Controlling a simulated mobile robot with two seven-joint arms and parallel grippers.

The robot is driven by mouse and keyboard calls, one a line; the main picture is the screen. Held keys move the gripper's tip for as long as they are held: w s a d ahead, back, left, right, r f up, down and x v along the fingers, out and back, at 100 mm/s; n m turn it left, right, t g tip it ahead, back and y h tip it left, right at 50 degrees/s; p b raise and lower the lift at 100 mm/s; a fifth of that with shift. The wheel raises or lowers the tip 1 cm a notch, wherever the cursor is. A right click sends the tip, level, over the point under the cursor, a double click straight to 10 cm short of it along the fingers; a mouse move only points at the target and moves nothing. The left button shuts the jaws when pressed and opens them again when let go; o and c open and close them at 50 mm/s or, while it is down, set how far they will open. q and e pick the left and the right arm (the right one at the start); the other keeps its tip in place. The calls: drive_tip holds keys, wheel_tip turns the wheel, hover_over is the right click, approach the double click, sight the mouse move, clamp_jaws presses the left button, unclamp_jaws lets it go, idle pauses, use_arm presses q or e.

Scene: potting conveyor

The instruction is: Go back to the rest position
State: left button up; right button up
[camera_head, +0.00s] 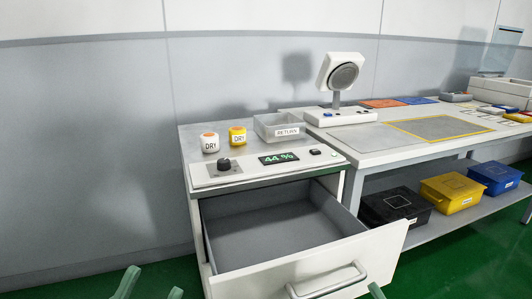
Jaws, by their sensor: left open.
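My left gripper (155,280) shows at the bottom edge as two pale green fingertips, spread apart with nothing between them. It is low, in front and to the left of the white cabinet. One green tip of my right gripper (376,290) shows at the bottom edge, in front of the open drawer's face; the rest is out of the frame. The drawer (285,228) is pulled out and looks empty.
On the cabinet stand a white DRY jar (210,143), a yellow DRY jar (237,136), a RETURN tray (270,120) and a 44 % display (278,158). A workbench (365,142) stands right, with black, yellow and blue boxes on its shelf. The floor left is clear.

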wheel_tip(320, 180, up, 6)
drive_tip(key=s+m+t, duration=0.3)
drive_tip(key=m, duration=0.2)
use_arm(q)
drive_tip(key=w+a+f+n+g+y+p, duration=0.2)
drive_tip(key=w+f+n+g+y+p, duration=0.2)
drive_tip(key=w+f+n+y+p, duration=0.8)
use_arm(e)
drive_tip(key=w+d+f+m+g+h+p, duration=0.2)
drive_tip(key=w+f+m+g+h+p, duration=0.15)
drive_tip(key=w+f+m+h, duration=0.55)
use_arm(q)
drive_tip(key=s+a+f+g+p, duration=0.1)
drive_tip(key=s+f+g+p, duration=0.3)
drive_tip(key=s+p, duration=0.2)
drive_tip(key=s+a+f+m+g+y+p, duration=0.1)
drive_tip(key=s+f+g+p, duration=0.3)
drive_tip(key=s, duration=0.4)
drive_tip(key=shift+g+p, duration=0.5)
drive_tip(key=shift+p, duration=0.35)
use_arm(e)
drive_tip(key=s+d+f+m+g+h, duration=0.1)
drive_tip(key=s+f+g+h, duration=0.3)
drive_tip(key=s+f+g, duration=0.6)
drive_tip(key=shift+s+d+f+h, duration=0.15)
drive_tip(key=shift+d+f+h, duration=0.25)
drive_tip(key=shift+f, duration=0.4)
